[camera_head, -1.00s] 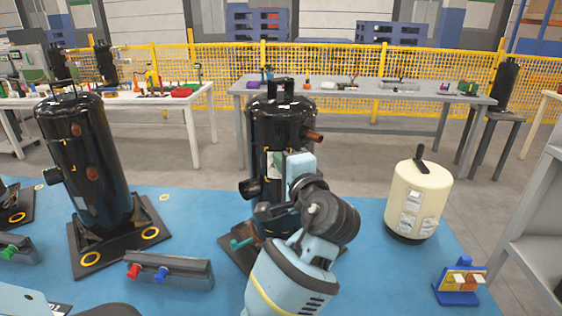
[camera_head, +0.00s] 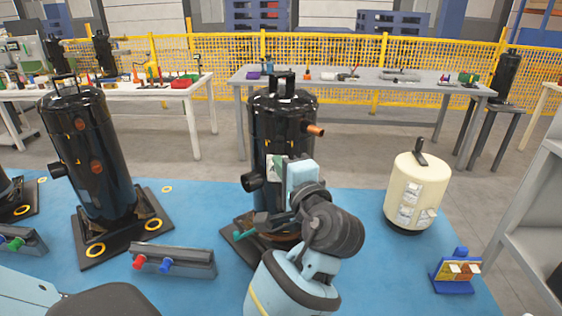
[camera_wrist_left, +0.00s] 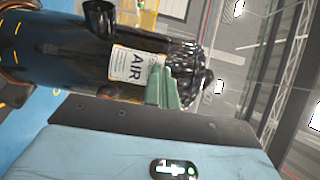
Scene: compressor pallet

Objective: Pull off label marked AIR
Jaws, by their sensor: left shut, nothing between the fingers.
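The label marked AIR (camera_wrist_left: 136,66) is a white sheet with dark print and a yellowish border. It lies on the side of a black compressor (camera_wrist_left: 60,45), which shows sideways in the left wrist view. In the head view this compressor (camera_head: 284,108) stands upright in the middle. My left gripper (camera_wrist_left: 164,68) has its green fingers shut and empty, overlapping the label's edge beside the word AIR. I cannot tell whether they touch it. In the head view the pale blue gripper body (camera_head: 304,176) is in front of the compressor and hides part of it. My right gripper is not in view.
Another black compressor (camera_head: 87,150) stands at left. A grey block with red and blue knobs (camera_head: 190,262) lies in front. A cream tank (camera_head: 415,175) and a small blue rack (camera_head: 455,283) are at right on the blue floor. Tables (camera_head: 340,88) and yellow fencing stand behind.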

